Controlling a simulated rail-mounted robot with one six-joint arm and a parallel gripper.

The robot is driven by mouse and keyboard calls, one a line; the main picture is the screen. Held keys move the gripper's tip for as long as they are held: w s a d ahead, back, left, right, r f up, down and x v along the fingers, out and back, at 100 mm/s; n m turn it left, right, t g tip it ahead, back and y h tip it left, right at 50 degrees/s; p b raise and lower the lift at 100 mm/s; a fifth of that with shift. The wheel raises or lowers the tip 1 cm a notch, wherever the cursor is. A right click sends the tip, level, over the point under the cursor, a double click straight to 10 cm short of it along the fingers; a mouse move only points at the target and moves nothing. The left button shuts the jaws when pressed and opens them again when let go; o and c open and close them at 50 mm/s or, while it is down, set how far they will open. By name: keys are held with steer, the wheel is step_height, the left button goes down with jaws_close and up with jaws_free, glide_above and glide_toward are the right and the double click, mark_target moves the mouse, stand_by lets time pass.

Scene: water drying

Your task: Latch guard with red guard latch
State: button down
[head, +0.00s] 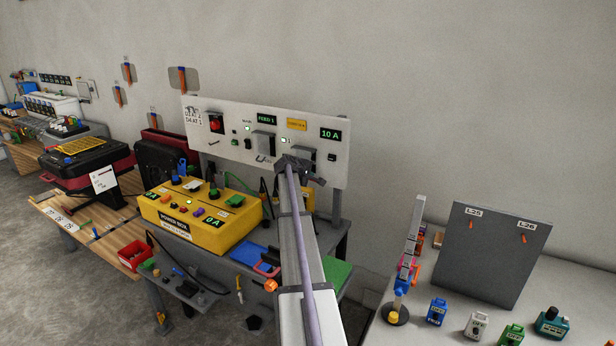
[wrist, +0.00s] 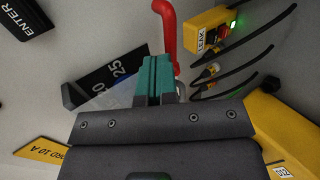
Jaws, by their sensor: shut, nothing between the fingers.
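The red guard latch (wrist: 171,28) is a bent red rod at the top middle of the wrist view. Its lower end runs down close to the teal fingertips of my gripper (wrist: 157,72), and I cannot tell whether they touch. My gripper is shut and empty. What looks like the clear guard (wrist: 116,100) shows faintly left of the fingers, by a dark plate marked 10 and 25 (wrist: 108,75). In the head view my gripper (head: 288,162) is in front of the lower right of the white panel (head: 225,117) and hides the latch there.
A yellow LEAK box (wrist: 210,30) with black cables is right of the fingers in the wrist view. A yellow power box (head: 200,222) stands on the bench below the panel. A grey board (head: 492,255) stands on the right table.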

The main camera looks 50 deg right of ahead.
steer(key=s+p+v, duration=0.1)
steer(key=p+v, duration=0.6)
steer(key=v, duration=0.7)
steer(key=shift+p, duration=0.3)
steer(key=shift+d, duration=0.1)
